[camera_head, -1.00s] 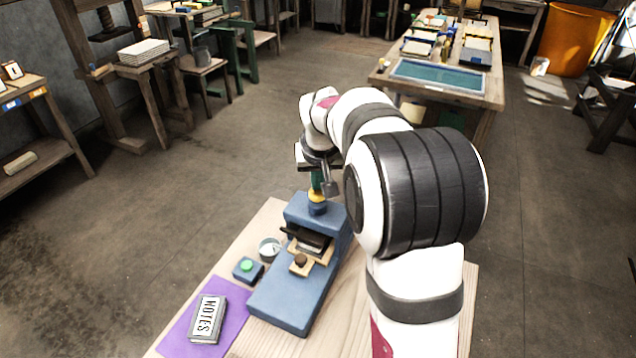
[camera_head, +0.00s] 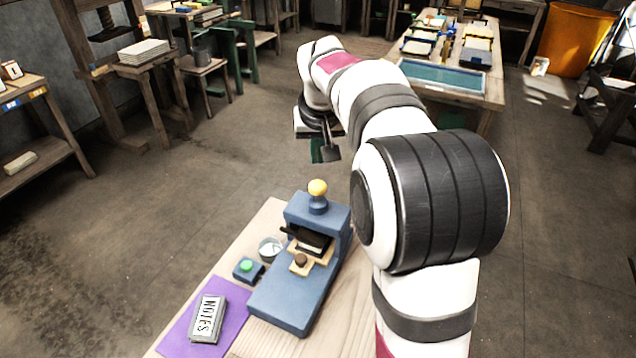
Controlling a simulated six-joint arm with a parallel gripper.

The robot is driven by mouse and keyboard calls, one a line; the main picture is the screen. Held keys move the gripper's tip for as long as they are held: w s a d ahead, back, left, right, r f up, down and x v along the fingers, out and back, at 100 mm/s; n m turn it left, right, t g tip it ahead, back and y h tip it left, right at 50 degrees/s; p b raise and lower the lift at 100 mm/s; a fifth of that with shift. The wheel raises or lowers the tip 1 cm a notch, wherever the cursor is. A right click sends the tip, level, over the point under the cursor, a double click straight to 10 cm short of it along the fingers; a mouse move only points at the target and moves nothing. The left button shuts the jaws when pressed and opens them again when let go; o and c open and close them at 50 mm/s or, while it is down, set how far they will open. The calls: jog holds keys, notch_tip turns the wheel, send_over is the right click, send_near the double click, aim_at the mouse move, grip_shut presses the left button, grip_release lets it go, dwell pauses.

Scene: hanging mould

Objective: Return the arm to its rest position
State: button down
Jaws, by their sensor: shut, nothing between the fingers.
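My gripper (camera_head: 324,152) hangs from the white arm, up and beyond the blue press, pointing down. It is shut and empty, with clear space between it and the press's yellow knob (camera_head: 317,187). The blue press (camera_head: 285,300) stands on the wooden table, with a dark plate (camera_head: 308,240) over a small wooden slide (camera_head: 301,264) in its mouth. The arm hides part of the table's right side.
A long table (camera_head: 490,97) with trays stands behind. The air around my gripper is clear.

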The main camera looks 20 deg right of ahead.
jog(key=shift+r, duration=0.45)
jog(key=shift+s, duration=0.1)
jog(key=s+a+f+m+g+y, duration=0.1)
jog(key=s+a, duration=0.3)
jog(key=s, duration=0.8)
jog(key=s+a+f+g+y, duration=0.1)
jog(key=s+a+f, duration=0.3)
jog(key=s, duration=0.8)
jog(key=s+a+f+m+g+y, duration=0.1)
jog(key=s+a, duration=0.4)
jog(key=s, duration=0.7)
notch_tip(320, 180, down, 2)
jog(key=shift+a+f+m+g, duration=0.15)
jog(key=shift+m+g, duration=0.15)
jog(key=shift+g, duration=0.5)
